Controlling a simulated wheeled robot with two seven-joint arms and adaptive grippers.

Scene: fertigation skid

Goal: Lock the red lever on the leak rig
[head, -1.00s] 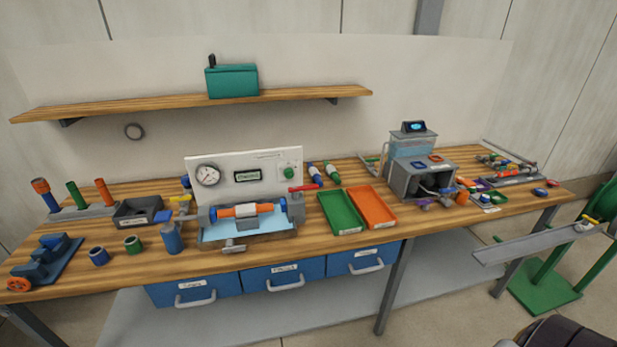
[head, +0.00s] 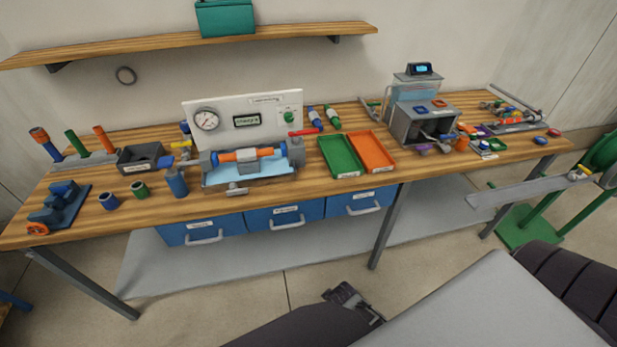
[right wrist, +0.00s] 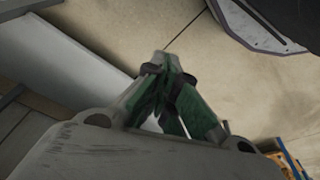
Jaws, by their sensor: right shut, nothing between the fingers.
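The leak rig stands on the bench in the head view, with a white panel (head: 260,106), a round gauge (head: 206,120) and an orange and blue pipe (head: 246,155) clamped between grey end blocks. My left gripper cannot be made out.
A green tray (head: 323,143) and an orange tray (head: 391,161) lie right of the rig. A yellow handle (head: 182,144) and blue cylinder (head: 176,183) stand at its left. Blue drawers (head: 272,219) hang below the bench.

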